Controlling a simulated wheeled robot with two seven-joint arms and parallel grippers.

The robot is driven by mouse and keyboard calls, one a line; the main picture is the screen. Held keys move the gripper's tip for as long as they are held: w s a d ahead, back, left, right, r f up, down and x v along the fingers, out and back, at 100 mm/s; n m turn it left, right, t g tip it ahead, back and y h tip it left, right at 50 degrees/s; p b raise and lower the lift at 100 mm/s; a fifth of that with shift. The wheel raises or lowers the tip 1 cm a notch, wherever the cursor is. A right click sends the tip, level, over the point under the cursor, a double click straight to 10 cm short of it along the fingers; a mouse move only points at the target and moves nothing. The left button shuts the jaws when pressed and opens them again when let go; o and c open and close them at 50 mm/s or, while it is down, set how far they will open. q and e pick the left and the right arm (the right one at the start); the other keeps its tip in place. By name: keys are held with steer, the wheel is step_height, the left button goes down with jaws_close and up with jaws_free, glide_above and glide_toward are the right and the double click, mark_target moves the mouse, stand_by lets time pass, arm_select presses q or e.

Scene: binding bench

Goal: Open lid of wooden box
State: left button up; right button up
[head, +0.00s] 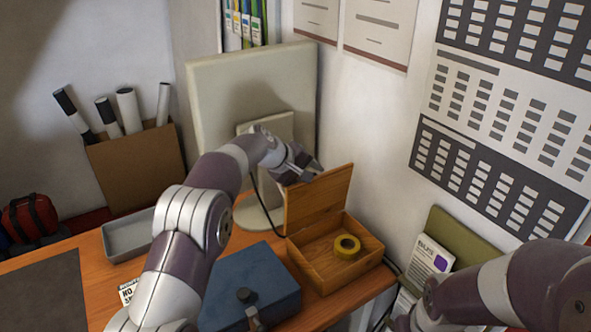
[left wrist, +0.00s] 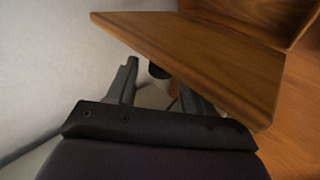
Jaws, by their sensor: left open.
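The wooden box (head: 327,268) stands at the right end of the bench, with a yellow tape roll (head: 347,246) inside. Its lid (head: 318,197) is raised and stands roughly upright at the box's back left side. My left gripper (head: 311,168) is open and empty at the lid's upper left edge. In the left wrist view the lid (left wrist: 205,55) spans the top, and the left gripper's fingers (left wrist: 160,88) are apart, one partly hidden by the lid. I cannot tell whether they touch it. My right arm shows at the lower right, but its gripper is out of view.
A blue box (head: 250,285) lies left of the wooden box. A monitor (head: 255,90) stands behind my left arm. A grey tray (head: 128,237) and a cardboard box of rolls (head: 137,165) are at the left. A wall borders the bench's back right.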

arm_select(q)
steer(key=b+v, duration=0.2)
steer(key=v, duration=0.8)
arm_select(e)
step_height(320, 180, down, 3)
steer(key=shift+f, duration=0.1)
